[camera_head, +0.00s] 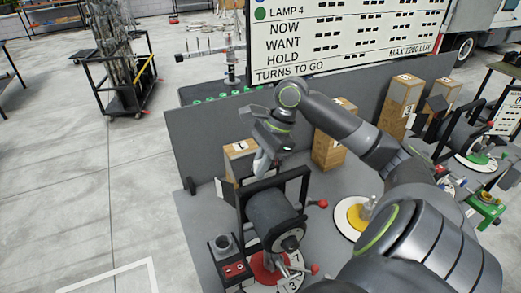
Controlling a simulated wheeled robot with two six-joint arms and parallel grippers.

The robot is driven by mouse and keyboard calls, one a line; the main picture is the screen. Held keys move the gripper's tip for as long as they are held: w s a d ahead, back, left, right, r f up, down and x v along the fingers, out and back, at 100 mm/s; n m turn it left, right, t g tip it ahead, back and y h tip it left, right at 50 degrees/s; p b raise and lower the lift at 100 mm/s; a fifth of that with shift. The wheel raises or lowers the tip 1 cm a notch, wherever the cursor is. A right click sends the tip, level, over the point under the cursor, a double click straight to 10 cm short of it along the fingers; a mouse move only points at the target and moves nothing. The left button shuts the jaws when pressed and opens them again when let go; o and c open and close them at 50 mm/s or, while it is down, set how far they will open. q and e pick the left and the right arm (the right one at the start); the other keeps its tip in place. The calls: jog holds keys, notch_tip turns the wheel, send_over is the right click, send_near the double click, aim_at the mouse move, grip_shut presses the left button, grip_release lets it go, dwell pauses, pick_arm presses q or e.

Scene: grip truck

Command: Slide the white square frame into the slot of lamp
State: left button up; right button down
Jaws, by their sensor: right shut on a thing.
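A dark cylindrical lamp (272,214) stands on a red round base (270,268) at the lower middle. A dark upright square holder (276,184) stands across the lamp's far end. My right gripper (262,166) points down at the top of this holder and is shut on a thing. That thing is mostly hidden by the fingers and the holder, and its white face does not show clearly. I cannot tell how deep it sits in the slot. My left gripper is not in view.
A grey partition (205,135) runs behind the bench. Cardboard boxes (328,150) stand along it. A yellow item on a white disc (357,214) is right of the lamp. A small box with red buttons (232,268) is left of it. A sign board (345,35) stands behind.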

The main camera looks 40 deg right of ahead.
jog(key=shift+f, duration=1.65)
jog(key=c, duration=1.5)
grip_release()
jog(key=shift+o, duration=0.2)
jog(key=shift+w+d+r+b, duration=0.15)
jog(key=shift+d+r+b, duration=0.15)
jog(key=shift+r, duration=0.25)
jog(key=shift+o, duration=0.3)
jog(key=b+v, duration=0.3)
jog(key=v, duration=1.3)
jog(key=shift+s+a+r, duration=0.1)
jog(key=shift+s+r, duration=0.05)
jog(key=shift+s, duration=0.1)
